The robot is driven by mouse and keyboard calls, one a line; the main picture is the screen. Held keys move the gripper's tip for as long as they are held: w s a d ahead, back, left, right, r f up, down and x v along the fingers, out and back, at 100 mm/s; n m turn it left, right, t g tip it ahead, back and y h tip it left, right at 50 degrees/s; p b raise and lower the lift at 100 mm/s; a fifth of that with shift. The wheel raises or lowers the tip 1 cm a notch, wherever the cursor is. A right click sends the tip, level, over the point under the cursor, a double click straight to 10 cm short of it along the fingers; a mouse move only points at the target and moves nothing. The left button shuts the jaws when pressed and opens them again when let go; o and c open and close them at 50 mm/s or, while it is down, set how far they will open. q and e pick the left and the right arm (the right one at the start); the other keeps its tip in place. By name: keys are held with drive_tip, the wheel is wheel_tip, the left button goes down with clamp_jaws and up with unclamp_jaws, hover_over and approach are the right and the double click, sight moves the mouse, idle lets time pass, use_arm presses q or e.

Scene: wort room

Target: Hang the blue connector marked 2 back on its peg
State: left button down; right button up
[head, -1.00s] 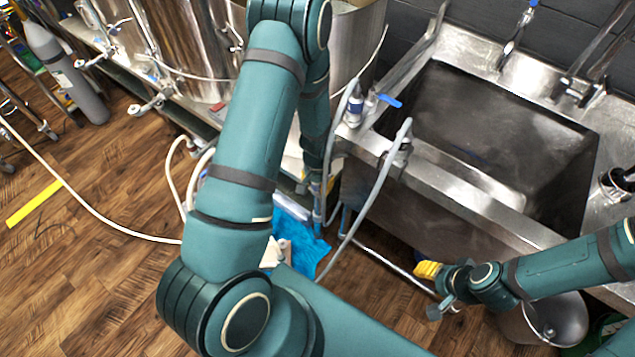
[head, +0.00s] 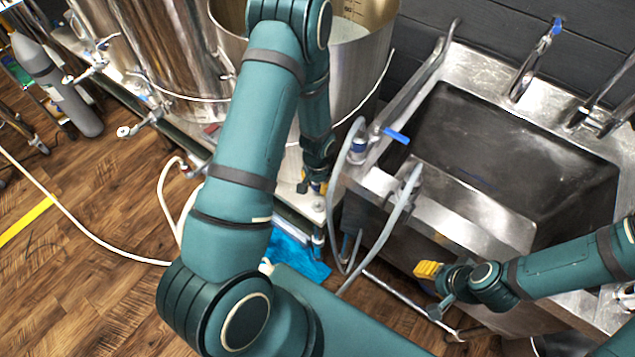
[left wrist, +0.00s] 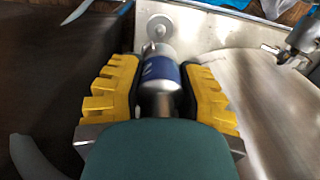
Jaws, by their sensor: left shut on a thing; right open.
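My left gripper (left wrist: 158,75) has its yellow fingers closed on both sides of a connector (left wrist: 160,68) with a silver end and a blue band. A pale mark shows on the band, but I cannot read it. A round metal disc with a small stub (left wrist: 159,27) lies just beyond the connector's end; I cannot tell whether they touch. In the head view my left gripper (head: 314,186) hangs between the kettle and the sink, and the connector is hidden there. My right gripper (head: 432,273) has yellow fingers, is open and stays low in front of the sink.
A steel sink (head: 465,215) fills the right. A blue-banded fitting (head: 357,150) and blue-handled valve (head: 396,136) with grey hoses (head: 395,215) stand at its left edge. Steel kettles (head: 165,60) stand behind. A blue cloth (head: 300,258) lies low, and a white hose (head: 90,228) crosses the floor.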

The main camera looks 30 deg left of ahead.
use_arm(q)
drive_tip(key=shift+w+f, duration=0.1)
drive_tip(key=shift+f, duration=0.1)
drive_tip(key=b, duration=0.4)
hover_over(317, 203)
wheel_tip(317, 203, down, 5)
drive_tip(key=shift+d, duration=0.1)
drive_tip(key=shift+f+p, duration=0.3)
drive_tip(key=shift+f, duration=0.6)
drive_tip(key=shift+f, duration=1.3)
drive_tip(key=c, duration=0.6)
unclamp_jaws()
